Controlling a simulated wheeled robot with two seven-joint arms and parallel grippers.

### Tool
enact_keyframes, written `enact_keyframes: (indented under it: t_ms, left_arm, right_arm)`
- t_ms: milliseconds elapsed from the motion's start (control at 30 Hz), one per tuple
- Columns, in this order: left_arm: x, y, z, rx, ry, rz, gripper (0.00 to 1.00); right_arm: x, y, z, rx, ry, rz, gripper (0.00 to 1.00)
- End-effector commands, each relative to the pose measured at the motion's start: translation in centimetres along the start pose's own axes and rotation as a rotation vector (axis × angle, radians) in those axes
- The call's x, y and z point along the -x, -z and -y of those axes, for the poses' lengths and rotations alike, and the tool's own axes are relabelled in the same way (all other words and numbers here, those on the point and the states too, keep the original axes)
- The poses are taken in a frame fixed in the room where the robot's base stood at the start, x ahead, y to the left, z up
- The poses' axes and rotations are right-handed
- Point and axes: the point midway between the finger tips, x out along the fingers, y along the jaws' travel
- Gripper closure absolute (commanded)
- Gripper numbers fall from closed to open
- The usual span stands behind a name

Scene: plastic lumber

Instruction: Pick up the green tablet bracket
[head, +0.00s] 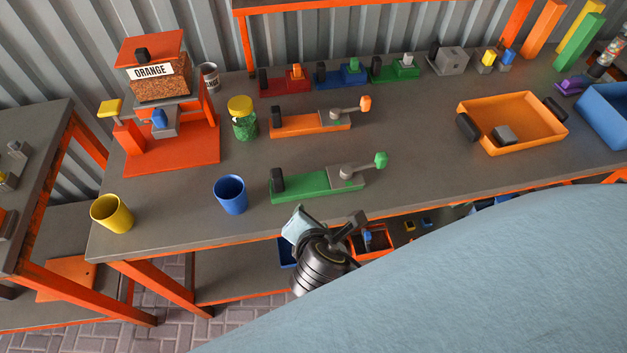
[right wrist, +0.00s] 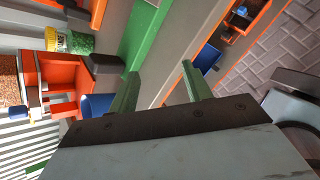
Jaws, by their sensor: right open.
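A long green base (head: 312,186) with a black end block, a grey clamp and a green knob lies near the table's front edge; I take it for the green tablet bracket. It also shows in the right wrist view (right wrist: 158,38), ahead of the fingers. My right gripper (head: 329,222) is open and empty, just in front of the bracket at the table edge. Its two fingers show apart in the right wrist view (right wrist: 162,86), with nothing between them but table surface. A smaller green piece (head: 396,70) stands at the back. My left gripper is not in view.
A blue cup (head: 230,196) stands left of the bracket and a similar orange piece (head: 310,123) lies behind it. A yellow cup (head: 112,214) and orange dispenser (head: 172,145) are farther left. An orange tray (head: 550,128) is at right. The table between bracket and tray is clear.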

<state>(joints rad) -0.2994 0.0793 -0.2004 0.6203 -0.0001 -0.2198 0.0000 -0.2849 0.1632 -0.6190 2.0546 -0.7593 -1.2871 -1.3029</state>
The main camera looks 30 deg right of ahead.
Motion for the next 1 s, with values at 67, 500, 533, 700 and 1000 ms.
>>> enact_keyframes:
  t_ms: [67, 500, 533, 700, 1000]
  left_arm:
    - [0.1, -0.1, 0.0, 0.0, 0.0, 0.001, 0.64]
    - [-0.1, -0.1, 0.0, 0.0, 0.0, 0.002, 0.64]
    - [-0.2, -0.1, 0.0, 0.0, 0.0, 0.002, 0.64]
    - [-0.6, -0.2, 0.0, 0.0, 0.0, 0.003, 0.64]
    - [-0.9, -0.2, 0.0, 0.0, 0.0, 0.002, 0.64]
  right_arm:
    - [0.5, 0.3, -2.3, 0.25, -0.081, 0.068, 0.51]
    - [1.0, 1.0, -7.3, 0.828, -0.222, 0.292, 0.51]
    - [0.4, 0.9, -7.5, 0.829, -0.22, 0.293, 0.51]
    - [-2.8, 0.3, -8.4, 0.825, -0.22, 0.29, 0.51]
    - [-5.4, -0.1, -9.3, 0.823, -0.22, 0.286, 0.51]
